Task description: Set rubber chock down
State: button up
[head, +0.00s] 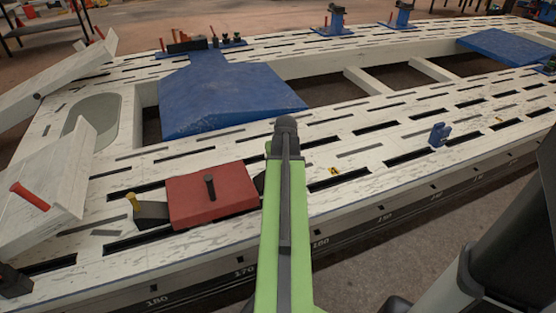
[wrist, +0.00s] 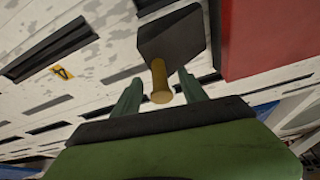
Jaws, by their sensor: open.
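The rubber chock (wrist: 170,38) is a dark block with a yellow-tan handle (wrist: 160,85) in the wrist view. It is at the bench surface beside a red block (wrist: 265,35); whether its whole underside touches the bench cannot be told. My gripper (wrist: 159,78) is open, its green fingers on either side of the handle with gaps showing. In the head view my green arm hides the gripper and most of this chock; only a dark edge (head: 259,183) shows right of the red block (head: 212,197).
A similar dark chock with a yellow handle (head: 150,210) sits left of the red block. The white slotted bench (head: 330,205) has a blue pad (head: 225,100) behind and a blue clamp (head: 438,135) at right. White ramp-like pieces (head: 50,185) stand at left.

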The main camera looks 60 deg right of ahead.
jog(key=p+v, duration=0.7)
jog(key=v, duration=0.2)
